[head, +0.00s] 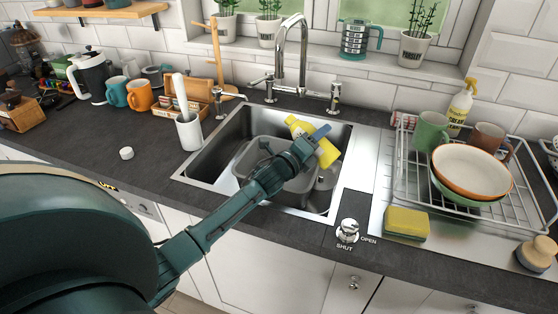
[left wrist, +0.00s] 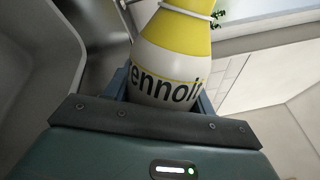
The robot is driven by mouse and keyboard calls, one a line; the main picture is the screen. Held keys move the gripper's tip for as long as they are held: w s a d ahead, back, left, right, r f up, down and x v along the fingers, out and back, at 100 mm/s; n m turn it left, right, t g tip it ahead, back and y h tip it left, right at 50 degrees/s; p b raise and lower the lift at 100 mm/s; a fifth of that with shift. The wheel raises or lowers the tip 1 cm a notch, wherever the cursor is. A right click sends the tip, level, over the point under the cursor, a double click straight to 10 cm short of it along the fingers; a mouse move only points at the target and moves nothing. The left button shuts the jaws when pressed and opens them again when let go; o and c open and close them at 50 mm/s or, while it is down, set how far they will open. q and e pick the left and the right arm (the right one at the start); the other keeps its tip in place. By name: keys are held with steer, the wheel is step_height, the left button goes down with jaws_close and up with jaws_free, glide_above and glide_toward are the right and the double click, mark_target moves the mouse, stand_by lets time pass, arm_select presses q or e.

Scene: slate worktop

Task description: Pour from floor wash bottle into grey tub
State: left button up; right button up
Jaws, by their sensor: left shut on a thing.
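The floor wash bottle (head: 329,154) is yellow in the head view, tilted over the sink with its upper end towards the left. My left gripper (head: 315,140) is shut around it. In the left wrist view the bottle (left wrist: 176,75) sits between the blue fingers, with a white label and part of its lettering showing. The grey tub (head: 243,161) stands in the sink, below and left of the bottle; my arm hides part of it. Its pale grey wall (left wrist: 35,60) shows at the left of the wrist view. I cannot see any liquid flowing. My right gripper is out of view.
The steel sink (head: 200,160) has a tall tap (head: 281,60) behind it. A dish rack (head: 405,165) with bowls (head: 472,168) and mugs stands at the right, near a yellow sponge (head: 406,222). A white cap-like disc (head: 126,153) lies on the clear worktop at left.

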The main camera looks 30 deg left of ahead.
arm_select(q)
steer(key=shift+r, duration=0.1)
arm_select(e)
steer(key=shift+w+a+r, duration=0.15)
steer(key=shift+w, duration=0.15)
arm_select(q)
steer(key=shift+d+n, duration=0.15)
steer(key=shift+n, duration=0.35)
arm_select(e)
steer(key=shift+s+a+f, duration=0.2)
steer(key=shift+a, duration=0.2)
arm_select(q)
steer(key=shift+n, duration=0.3)
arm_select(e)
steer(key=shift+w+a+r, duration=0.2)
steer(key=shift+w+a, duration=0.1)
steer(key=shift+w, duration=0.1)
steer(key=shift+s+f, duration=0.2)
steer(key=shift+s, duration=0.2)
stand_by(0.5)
arm_select(q)
steer(key=shift+a+n, duration=0.3)
steer(key=shift+n, duration=0.2)
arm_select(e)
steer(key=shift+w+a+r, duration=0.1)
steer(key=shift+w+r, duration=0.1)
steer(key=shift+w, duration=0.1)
